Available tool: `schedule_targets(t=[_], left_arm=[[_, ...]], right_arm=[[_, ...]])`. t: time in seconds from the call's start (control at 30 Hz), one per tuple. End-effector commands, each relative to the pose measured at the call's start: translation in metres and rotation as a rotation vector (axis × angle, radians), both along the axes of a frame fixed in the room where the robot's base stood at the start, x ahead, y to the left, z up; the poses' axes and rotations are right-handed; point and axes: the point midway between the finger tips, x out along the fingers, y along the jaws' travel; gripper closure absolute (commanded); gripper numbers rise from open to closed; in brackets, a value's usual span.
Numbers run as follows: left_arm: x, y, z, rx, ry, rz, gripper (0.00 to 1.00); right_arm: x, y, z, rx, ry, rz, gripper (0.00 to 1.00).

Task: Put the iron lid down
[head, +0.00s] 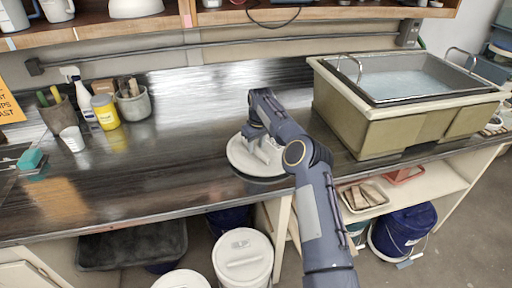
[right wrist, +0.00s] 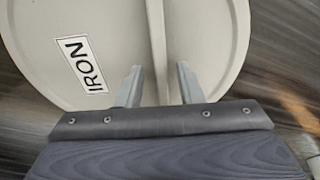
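The iron lid (head: 244,157) is a round, off-white disc over the dark counter, near its front edge at mid-picture. It also shows in the right wrist view (right wrist: 210,40), with a white "IRON" label and a raised handle bar across its middle. My right gripper (head: 262,146) is over the lid in the head view. In the right wrist view its two fingers (right wrist: 158,72) stand apart on either side of the handle, with gaps beside it. A dark reflection or shadow lies under the lid; whether it touches the counter is hard to tell. My left gripper is not in view.
The counter (head: 190,115) is clear left of the lid. A basin (head: 375,125) stands at right. A lidded white bucket (head: 243,255) stands below the counter front.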

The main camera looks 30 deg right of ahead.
Motion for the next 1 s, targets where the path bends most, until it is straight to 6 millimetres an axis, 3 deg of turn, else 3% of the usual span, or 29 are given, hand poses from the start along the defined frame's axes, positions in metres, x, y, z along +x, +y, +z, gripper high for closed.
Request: schedule_targets(t=[0.2,0.4,0.53,0.77,0.87,1.0], left_arm=[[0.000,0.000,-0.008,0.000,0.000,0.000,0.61],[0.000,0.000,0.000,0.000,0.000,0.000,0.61],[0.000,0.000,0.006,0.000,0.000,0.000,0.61],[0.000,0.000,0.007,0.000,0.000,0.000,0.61],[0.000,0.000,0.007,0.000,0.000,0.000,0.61],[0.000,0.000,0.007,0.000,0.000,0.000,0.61]], right_arm=[[-0.004,-0.001,0.045,-0.002,-0.007,-0.001,0.67],[-0.009,-0.001,0.087,-0.001,-0.004,0.000,0.67],[-0.011,-0.002,0.104,-0.001,-0.002,0.001,0.67],[-0.013,-0.002,0.112,-0.001,-0.002,0.001,0.67],[-0.015,0.002,0.125,-0.002,-0.016,0.010,0.67],[-0.031,0.018,0.174,-0.003,-0.072,0.042,0.67]])
